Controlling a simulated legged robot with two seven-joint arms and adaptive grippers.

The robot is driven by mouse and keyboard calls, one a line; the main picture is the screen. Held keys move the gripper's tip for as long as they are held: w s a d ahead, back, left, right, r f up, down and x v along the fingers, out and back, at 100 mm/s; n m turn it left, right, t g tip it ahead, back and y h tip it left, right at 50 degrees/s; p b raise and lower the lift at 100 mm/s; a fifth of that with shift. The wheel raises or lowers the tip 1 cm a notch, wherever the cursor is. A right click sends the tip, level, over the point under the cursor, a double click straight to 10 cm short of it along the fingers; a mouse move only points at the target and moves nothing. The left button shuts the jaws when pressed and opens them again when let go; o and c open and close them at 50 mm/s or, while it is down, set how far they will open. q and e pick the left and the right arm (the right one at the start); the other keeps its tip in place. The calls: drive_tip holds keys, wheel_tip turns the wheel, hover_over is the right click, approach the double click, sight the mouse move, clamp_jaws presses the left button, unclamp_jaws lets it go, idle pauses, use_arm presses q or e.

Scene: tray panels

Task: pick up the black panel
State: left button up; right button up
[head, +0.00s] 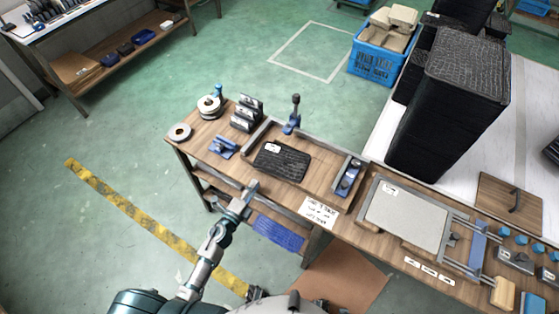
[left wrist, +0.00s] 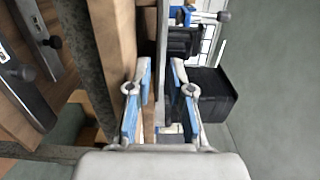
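The black panel (head: 282,161) is a dark, rough-textured slab with a small white label. It lies flat in a wooden tray framed by grey rails on the workbench. My left gripper (head: 248,190) is at the bench's front edge, in front of and a little left of the panel, apart from it in the head view. In the left wrist view its two blue-and-grey fingers (left wrist: 161,66) stand apart with nothing seen gripped. A dark block (left wrist: 212,95) shows beside the right finger there; I cannot tell what it is. My right gripper is not in view.
White rolls (head: 209,106), grey slotted blocks (head: 246,115) and a blue clamp (head: 292,115) stand around the panel. A light grey plate (head: 406,216) lies on the bench to the right. Tall black stacks (head: 450,100) rise behind it. The green floor on the left is mostly clear.

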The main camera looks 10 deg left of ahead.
sight(264, 176)
use_arm(q)
drive_tip(key=shift+w+d, duration=0.4)
drive_tip(key=shift+w, duration=0.25)
drive_tip(key=shift+w+d, duration=0.4)
drive_tip(key=shift+w, duration=0.2)
drive_tip(key=x, duration=0.2)
drive_tip(key=a+x, duration=0.1)
drive_tip(key=x, duration=0.1)
drive_tip(key=shift+w+d+f, duration=0.15)
drive_tip(key=shift+w+f, duration=0.05)
drive_tip(key=shift+w, duration=0.25)
drive_tip(key=shift+d, duration=0.3)
clamp_jaws()
